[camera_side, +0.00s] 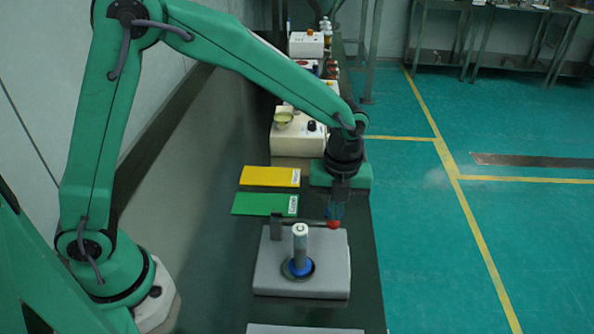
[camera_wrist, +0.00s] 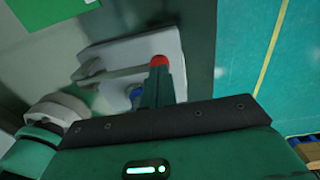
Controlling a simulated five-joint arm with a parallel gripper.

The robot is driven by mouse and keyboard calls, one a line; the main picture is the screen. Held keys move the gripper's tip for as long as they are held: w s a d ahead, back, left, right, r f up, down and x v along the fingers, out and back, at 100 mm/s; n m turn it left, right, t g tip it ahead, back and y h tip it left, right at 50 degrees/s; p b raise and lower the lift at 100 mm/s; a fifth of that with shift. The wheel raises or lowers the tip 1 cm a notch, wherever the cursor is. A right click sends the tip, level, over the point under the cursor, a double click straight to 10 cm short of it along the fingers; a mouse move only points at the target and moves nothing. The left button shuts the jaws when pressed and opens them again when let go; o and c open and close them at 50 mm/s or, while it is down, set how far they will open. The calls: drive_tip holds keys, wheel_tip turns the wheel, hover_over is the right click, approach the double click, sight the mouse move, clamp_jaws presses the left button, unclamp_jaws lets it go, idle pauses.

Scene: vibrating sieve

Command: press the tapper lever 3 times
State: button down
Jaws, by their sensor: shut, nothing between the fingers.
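The tapper is a grey block (camera_side: 273,262) on the bench, with a pale upright cylinder (camera_side: 300,247) standing in a blue ring (camera_side: 299,268). Behind the cylinder, a thin lever runs from a dark post (camera_side: 277,228) to a red knob (camera_side: 333,224) at its right end. In the wrist view the lever (camera_wrist: 122,74) crosses the block to the red knob (camera_wrist: 159,60). My gripper (camera_side: 335,212) is shut and empty, pointing down right over the knob. In the wrist view its fingertips (camera_wrist: 157,73) overlap the knob; I cannot tell whether they touch it.
A green card (camera_side: 264,204) and a yellow card (camera_side: 270,176) lie behind the block. A pale sheet (camera_side: 300,329) lies at the front. The bench's right edge is close to the block.

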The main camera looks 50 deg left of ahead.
drive_tip(key=shift+w+d+f+g, duration=0.15)
drive_tip(key=shift+f+g, duration=0.25)
drive_tip(key=shift+f, duration=0.5)
drive_tip(key=shift+r, duration=0.9)
wheel_tip(320, 180, up, 14)
drive_tip(key=shift+w+d, duration=0.2)
idle(0.3)
idle(0.6)
